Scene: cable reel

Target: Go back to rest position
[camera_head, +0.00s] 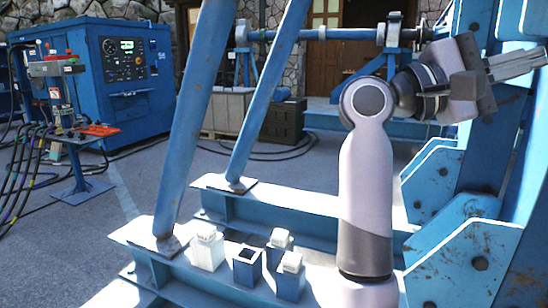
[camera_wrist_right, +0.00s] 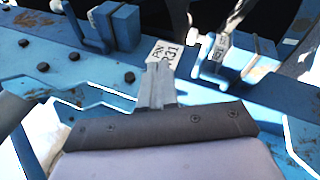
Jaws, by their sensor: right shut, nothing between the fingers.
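My right gripper (camera_head: 535,63) is at the upper right of the head view, at the end of my raised arm. Its fingers point right, in front of the blue steel frame (camera_head: 490,250). In the right wrist view the fingers (camera_wrist_right: 157,72) are together with nothing between them. A white tag with "P/N" and "R31" (camera_wrist_right: 165,50) shows just beyond their tips; I cannot tell whether they touch it. My left gripper is not in view.
Blue slanted struts (camera_head: 195,120) rise from a blue base beam (camera_head: 325,230) at centre. Several small white and blue blocks (camera_head: 247,266) stand on the front beam. A blue control cabinet (camera_head: 125,75) and a cabled stand (camera_head: 78,150) are at left. Open pavement lies between.

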